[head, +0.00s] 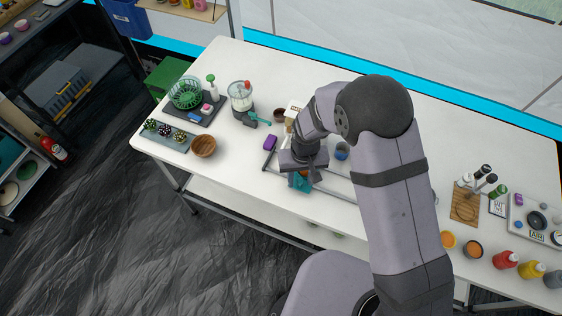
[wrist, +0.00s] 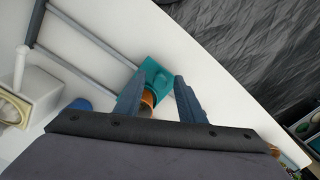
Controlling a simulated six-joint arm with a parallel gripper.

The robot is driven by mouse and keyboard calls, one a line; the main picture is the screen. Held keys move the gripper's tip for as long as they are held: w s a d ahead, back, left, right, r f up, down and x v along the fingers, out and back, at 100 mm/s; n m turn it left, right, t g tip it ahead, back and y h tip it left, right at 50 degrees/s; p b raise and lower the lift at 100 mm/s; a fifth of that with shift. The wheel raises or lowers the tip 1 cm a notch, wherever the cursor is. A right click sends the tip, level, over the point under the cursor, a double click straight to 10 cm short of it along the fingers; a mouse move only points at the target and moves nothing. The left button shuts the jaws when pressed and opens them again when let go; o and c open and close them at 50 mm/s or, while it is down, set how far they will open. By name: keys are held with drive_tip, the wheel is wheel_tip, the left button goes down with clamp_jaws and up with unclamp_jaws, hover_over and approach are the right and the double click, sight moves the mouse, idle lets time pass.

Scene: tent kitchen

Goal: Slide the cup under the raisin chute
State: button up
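A small orange-brown cup (wrist: 149,98) sits at a teal holder (wrist: 156,72), between the fingers of my gripper (wrist: 159,77) in the wrist view. The fingers stand apart, with the cup nearer the left one; I cannot tell whether either touches it. In the head view my gripper (head: 301,172) points down over the teal holder (head: 299,184) near the table's front edge, and mostly hides the cup. A pale box-like dispenser (head: 293,107), perhaps the raisin chute, stands behind my arm. It may be the pale box at the left of the wrist view (wrist: 38,90).
Grey rails (head: 270,156) lie on the white table beside the holder. A blue cup (head: 341,152) stands right of my gripper, a purple block (head: 270,143) left of it. A wooden bowl (head: 204,146) is further left.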

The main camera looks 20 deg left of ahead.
drive_tip(key=shift+r+p, duration=2.1)
drive_tip(key=shift+r, duration=0.9)
drive_tip(key=shift+s+d, duration=0.1)
drive_tip(key=s+d+r+n+g+h, duration=0.2)
drive_tip(key=s+d+r+g+h, duration=0.1)
drive_tip(key=s+d, duration=1)
drive_tip(key=w+d+r+m+t+y, duration=0.3)
drive_tip(key=d+r+m, duration=0.5)
drive_tip(key=d+r, duration=0.4)
drive_tip(key=shift+w+d+b, duration=0.45)
drive_tip(key=shift+w+d, duration=0.05)
drive_tip(key=shift+d, duration=0.45)
